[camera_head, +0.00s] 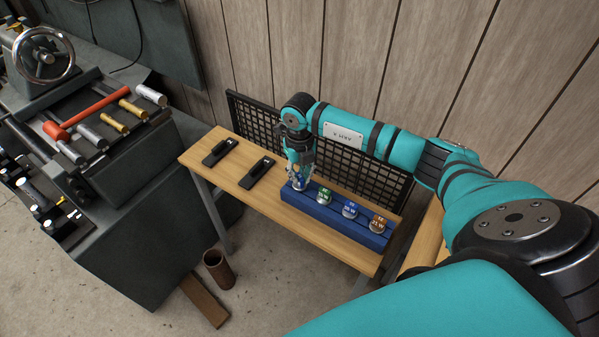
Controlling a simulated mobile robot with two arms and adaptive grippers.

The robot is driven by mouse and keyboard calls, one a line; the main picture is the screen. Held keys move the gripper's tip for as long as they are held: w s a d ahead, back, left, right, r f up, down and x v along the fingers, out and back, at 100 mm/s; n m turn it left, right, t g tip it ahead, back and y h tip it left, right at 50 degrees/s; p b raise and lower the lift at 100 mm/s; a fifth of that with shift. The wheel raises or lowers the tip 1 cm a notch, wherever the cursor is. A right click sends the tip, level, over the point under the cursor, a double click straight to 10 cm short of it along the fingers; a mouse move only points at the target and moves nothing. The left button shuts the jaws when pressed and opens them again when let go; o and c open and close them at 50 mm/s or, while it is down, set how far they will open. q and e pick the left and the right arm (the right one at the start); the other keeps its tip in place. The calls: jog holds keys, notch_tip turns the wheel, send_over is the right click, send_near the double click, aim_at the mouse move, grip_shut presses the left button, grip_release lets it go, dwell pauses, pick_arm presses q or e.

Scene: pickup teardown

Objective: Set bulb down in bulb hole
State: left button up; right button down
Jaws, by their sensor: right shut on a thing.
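A long blue block (335,222) lies on the wooden bench top along its right part. Several bulb-like pieces with coloured labels sit in a row on it: a green one (324,195), a blue-and-silver one (350,209) and an orange-brown one (378,223). My right gripper (299,181) points down over the block's left end. It is shut on a small bulb (298,185), mostly hidden by the fingers. The hole under it is hidden, and I cannot tell whether the bulb touches the block. My left gripper is out of view.
Two black holders (220,152) (257,172) lie on the left of the bench (235,176). A black mesh panel (262,123) stands behind. A machine with hammers (95,116) is at left. A rusty tube (218,270) stands on the floor.

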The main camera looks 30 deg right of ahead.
jog(key=c, duration=1.2)
grip_release()
jog(key=shift+c, duration=0.2)
notch_tip(320, 180, up, 12)
